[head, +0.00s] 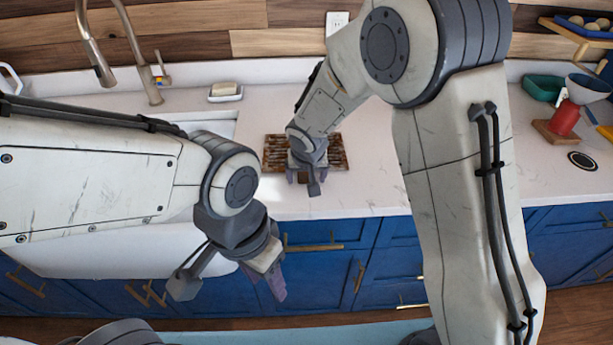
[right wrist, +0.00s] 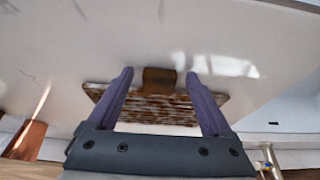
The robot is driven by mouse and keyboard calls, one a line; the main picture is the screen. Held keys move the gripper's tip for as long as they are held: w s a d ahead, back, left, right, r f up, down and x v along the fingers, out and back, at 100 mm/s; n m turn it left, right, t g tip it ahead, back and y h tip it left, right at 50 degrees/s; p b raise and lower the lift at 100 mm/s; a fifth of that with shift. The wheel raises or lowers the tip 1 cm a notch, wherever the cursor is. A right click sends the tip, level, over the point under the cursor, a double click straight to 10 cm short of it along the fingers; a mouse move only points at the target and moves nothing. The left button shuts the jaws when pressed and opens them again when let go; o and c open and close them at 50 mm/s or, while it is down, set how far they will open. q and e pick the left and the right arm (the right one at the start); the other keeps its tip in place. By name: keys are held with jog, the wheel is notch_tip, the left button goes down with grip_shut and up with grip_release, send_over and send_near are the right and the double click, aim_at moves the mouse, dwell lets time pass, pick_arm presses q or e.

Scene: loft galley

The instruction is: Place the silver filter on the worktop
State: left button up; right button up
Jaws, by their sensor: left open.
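I cannot pick out a silver filter for certain in either view. The white worktop (head: 375,180) runs along the wall and also fills much of the right wrist view (right wrist: 60,60). My right gripper (head: 303,179) is low over a brown slatted rack (head: 275,152) on the worktop. In the right wrist view its purple fingers (right wrist: 160,73) are apart, with a small brown block (right wrist: 158,76) between them and gaps on both sides. My left gripper (head: 232,284) is open and empty, in front of the blue cabinets.
A sink with a faucet (head: 152,90) and a soap dish (head: 225,93) are at the left. The worktop right of the rack looks clear.

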jog(key=shift+s+r, duration=0.1)
jog(key=shift+r, duration=0.5)
jog(key=v, duration=1.1)
jog(key=s+d+f+n+g+y, duration=0.1)
jog(key=s+n+g, duration=0.3)
jog(key=s, duration=2.2)
jog(key=n, duration=0.3)
jog(key=shift+d+f+g, duration=0.25)
jog(key=shift+d+g, duration=0.05)
jog(key=shift+d, duration=0.05)
jog(key=shift+w, duration=0.1)
